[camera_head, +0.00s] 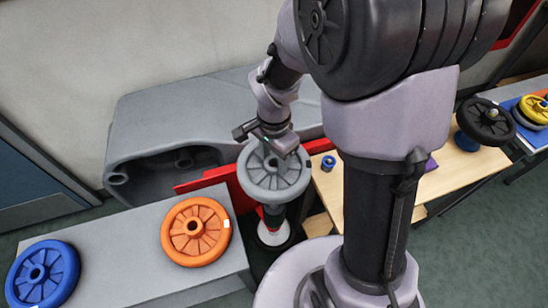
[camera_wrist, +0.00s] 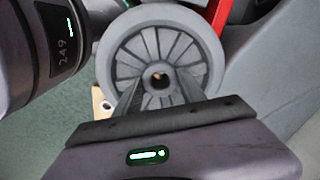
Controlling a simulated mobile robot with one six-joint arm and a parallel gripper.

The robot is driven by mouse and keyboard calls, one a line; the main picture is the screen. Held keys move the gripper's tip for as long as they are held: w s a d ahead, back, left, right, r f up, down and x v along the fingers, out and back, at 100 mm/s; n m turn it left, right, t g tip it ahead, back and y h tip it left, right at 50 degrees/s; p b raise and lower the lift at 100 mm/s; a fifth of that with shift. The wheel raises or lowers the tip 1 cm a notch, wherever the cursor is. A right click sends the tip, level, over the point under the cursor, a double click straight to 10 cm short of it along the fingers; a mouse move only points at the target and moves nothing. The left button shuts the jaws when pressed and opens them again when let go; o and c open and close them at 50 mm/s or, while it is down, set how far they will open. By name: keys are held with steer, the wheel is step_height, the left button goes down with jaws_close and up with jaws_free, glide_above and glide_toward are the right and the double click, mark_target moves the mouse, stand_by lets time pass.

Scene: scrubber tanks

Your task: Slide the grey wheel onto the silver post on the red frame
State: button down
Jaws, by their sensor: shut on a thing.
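The grey wheel (camera_head: 252,177) is held up by my gripper (camera_head: 275,153), its spoked face showing, in front of the red frame (camera_head: 203,181). In the wrist view the wheel (camera_wrist: 211,48) faces me. My gripper (camera_wrist: 160,88) is shut on it at the hub, with a finger on each side of the open centre hole. A tan patch shows through the hole. Part of the red frame (camera_wrist: 219,20) shows at the top right. I cannot make out the silver post in either view; the wheel and arm cover part of the frame.
An orange wheel (camera_head: 195,231) and a blue wheel (camera_head: 43,274) lie on a grey bench (camera_head: 128,260) at lower left. A large grey moulded body (camera_head: 140,120) stands behind. A wooden table (camera_head: 455,170) at right bears a black wheel (camera_head: 486,121) and a small blue part (camera_head: 328,162).

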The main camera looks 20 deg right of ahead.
steer(key=shift+f, duration=0.1)
stand_by(0.3)
steer(key=shift+f+b, duration=0.55)
steer(key=shift+b, duration=0.1)
steer(key=shift+f+b, duration=0.85)
steer(key=shift+f, duration=0.1)
steer(key=shift+f+b, duration=2.05)
steer(key=shift+b, duration=0.1)
stand_by(2.9)
steer(key=c, duration=0.6)
jaws_free()
